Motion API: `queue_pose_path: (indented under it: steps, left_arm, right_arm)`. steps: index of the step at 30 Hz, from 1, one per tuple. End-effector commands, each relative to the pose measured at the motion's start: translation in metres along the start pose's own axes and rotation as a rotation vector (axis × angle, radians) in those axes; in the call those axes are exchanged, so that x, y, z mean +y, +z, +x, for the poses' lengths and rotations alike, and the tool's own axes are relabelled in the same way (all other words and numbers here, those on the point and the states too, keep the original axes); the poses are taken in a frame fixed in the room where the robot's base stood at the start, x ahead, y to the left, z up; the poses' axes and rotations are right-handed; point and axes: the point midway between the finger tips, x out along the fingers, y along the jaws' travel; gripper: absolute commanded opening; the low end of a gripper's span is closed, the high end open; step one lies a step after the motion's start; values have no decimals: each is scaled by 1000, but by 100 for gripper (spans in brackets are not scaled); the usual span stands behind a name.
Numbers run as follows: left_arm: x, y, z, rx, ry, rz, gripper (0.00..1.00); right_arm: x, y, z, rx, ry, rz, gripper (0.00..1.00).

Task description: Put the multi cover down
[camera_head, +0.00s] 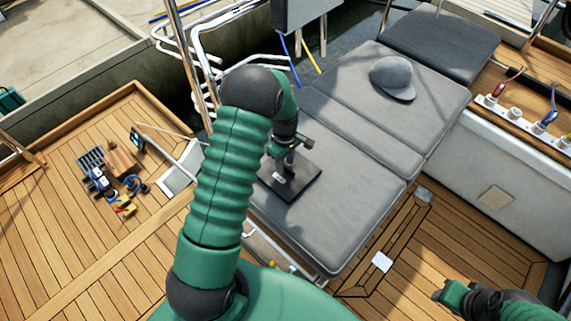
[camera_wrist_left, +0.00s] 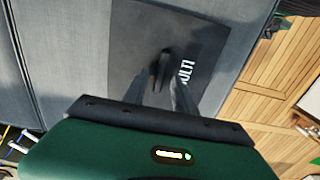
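The multi cover (camera_head: 297,181) is a dark, flat, square plate with white lettering, over the near part of the grey cushion. In the left wrist view the cover (camera_wrist_left: 135,45) fills the middle, and part of its "MULTI" lettering shows beside the fingers. My left gripper (camera_head: 286,147) is above the plate. In the left wrist view its fingers (camera_wrist_left: 168,78) close in on a dark upright grip at the plate's middle. Whether the plate touches the cushion is not clear. My right gripper (camera_head: 452,294) is low at the right, far from the cover, its fingers unclear.
The grey cushioned bench (camera_head: 350,215) has free room around the plate. A grey cap (camera_head: 393,78) lies farther back. Winch-like small items (camera_head: 112,180) sit on the wooden deck at left. A white card (camera_head: 381,262) lies on the deck by the bench.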

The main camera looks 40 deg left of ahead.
Motion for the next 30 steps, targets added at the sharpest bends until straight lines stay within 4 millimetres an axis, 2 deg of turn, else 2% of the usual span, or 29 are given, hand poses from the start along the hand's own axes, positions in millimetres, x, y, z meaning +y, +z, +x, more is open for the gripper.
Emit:
queue_pose_path:
  steps: [9, 12, 17, 20, 22, 27, 30]
  left_arm:
    - [0, 0, -81, 2, 4, 1, 33]
    - [1, 0, -98, 1, 4, 1, 33]
    - [-1, 8, -112, 2, 8, 47, 33]
    - [-11, 36, -122, 14, 35, 234, 33]
    - [-24, 67, -130, 32, 65, 451, 33]
    - [-75, 139, -143, 111, 135, 1040, 33]
    - [-102, 164, -143, 155, 158, 1298, 33]
  right_arm:
    - [0, -1, -3, 0, 0, 0, 36]
    - [0, -1, -3, 0, 0, 0, 36]
    - [0, -1, -4, 0, 0, 0, 36]
    - [0, -1, -4, 0, 0, 0, 36]
    - [0, -1, -4, 0, 0, 0, 36]
    - [0, -1, -4, 0, 0, 0, 36]
    - [0, -1, -4, 0, 0, 0, 36]
